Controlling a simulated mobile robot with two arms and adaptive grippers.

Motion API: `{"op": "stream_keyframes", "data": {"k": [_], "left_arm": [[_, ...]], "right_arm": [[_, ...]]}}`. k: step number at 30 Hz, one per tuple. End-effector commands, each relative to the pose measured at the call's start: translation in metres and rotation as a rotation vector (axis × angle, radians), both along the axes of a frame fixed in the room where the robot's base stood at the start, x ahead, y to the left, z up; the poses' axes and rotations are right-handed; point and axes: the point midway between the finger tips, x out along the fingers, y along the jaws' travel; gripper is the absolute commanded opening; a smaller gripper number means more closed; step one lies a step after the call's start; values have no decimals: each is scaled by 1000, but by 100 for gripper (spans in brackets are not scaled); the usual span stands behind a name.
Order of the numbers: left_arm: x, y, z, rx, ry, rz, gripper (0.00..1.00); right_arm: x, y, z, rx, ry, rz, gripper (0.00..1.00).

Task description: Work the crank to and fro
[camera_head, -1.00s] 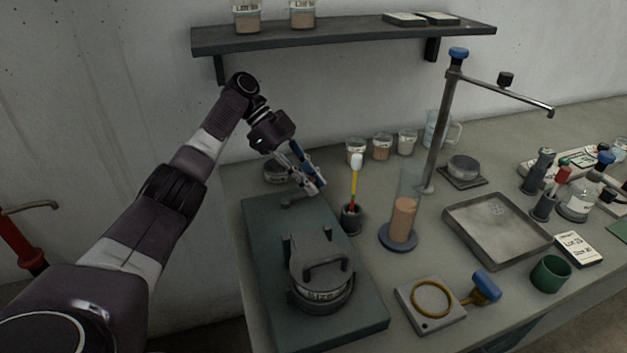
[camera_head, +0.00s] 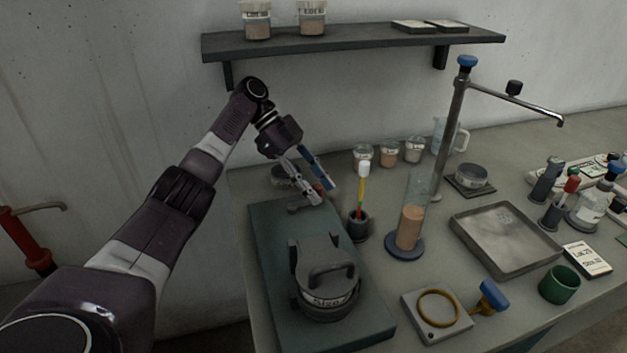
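The crank (camera_head: 295,208) is a small grey arm at the far end of a dark green base plate (camera_head: 270,240). A lidded round sieve (camera_head: 325,285) with a dark handle on top stands on the near part of that plate. My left gripper (camera_head: 324,195) reaches down from the upper left to the outer end of the crank. A gap shows between its blue-sided finger and its grey finger. A small reddish bit shows between the tips, and the fingers partly hide the crank's end. My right gripper is not in view.
A holder with a white-topped brush (camera_head: 361,190) stands close right of my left gripper. A cylinder (camera_head: 411,228) of brown material and a metal stand (camera_head: 452,130) are further right. A shelf (camera_head: 350,40) hangs above. A metal tray (camera_head: 505,240) lies right.

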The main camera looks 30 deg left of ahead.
Motion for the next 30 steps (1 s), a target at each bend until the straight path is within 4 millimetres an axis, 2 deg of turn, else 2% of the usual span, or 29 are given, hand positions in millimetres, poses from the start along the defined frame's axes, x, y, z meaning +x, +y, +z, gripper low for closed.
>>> {"op": "stream_keyframes", "data": {"k": [12,21,30], "left_arm": [[0,36,38,-1,-1,1,36],[-1,49,49,0,1,-1,36],[-2,51,52,1,1,-2,36]], "right_arm": [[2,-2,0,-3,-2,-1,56],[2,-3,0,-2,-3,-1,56],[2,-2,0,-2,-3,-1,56]]}}
